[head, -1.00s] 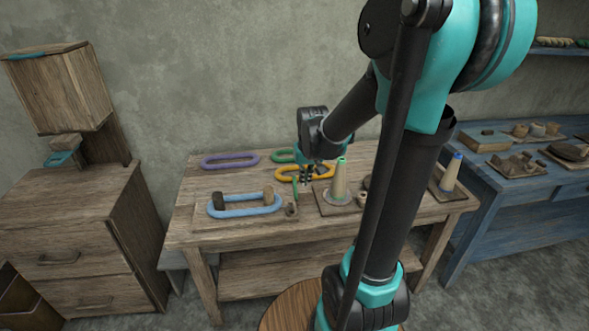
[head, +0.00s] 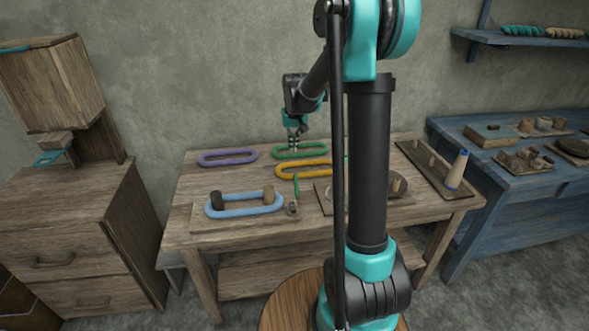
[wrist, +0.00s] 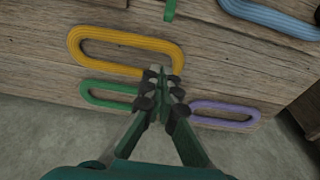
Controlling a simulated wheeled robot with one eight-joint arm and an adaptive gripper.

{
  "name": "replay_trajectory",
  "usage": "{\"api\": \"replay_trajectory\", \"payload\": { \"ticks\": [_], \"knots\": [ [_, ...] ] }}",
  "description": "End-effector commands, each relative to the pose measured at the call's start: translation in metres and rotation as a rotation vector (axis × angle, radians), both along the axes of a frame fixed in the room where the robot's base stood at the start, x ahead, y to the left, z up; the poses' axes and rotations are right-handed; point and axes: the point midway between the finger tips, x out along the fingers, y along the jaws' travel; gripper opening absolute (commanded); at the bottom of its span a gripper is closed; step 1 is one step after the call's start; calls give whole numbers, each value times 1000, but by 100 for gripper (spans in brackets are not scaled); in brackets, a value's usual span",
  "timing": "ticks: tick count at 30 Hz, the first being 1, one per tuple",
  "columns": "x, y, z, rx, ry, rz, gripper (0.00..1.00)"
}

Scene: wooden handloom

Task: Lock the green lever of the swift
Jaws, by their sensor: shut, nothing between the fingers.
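The swift is a wooden board (head: 240,222) with a dark post (head: 217,200) and a lighter post (head: 268,194), and a light blue skein (head: 240,211) loops around them. Its green lever (head: 296,186) stands about upright at the board's right end. Part of the lever (wrist: 170,9) shows at the top edge of the wrist view, with the blue skein (wrist: 275,18) at upper right. My gripper (head: 294,146) is shut and empty, above the back of the table near the green skein, apart from the lever. Its closed fingers (wrist: 165,80) also show in the wrist view.
Purple (head: 228,158), green (head: 300,151) and yellow (head: 304,169) skeins lie on the table behind the swift. A blue-tipped cone (head: 457,170) stands on a board at the right. My arm hides part of the table's right half.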

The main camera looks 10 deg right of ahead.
Motion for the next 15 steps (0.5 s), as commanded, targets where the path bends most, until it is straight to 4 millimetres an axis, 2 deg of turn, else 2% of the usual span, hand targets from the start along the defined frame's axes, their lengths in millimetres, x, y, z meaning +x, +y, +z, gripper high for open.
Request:
{"api": "replay_trajectory", "payload": {
  "ticks": [7,15],
  "knots": [
    [3,0,-13,0,0,0,0],
    [12,0,-60,0,-1,0,0]
  ]
}}
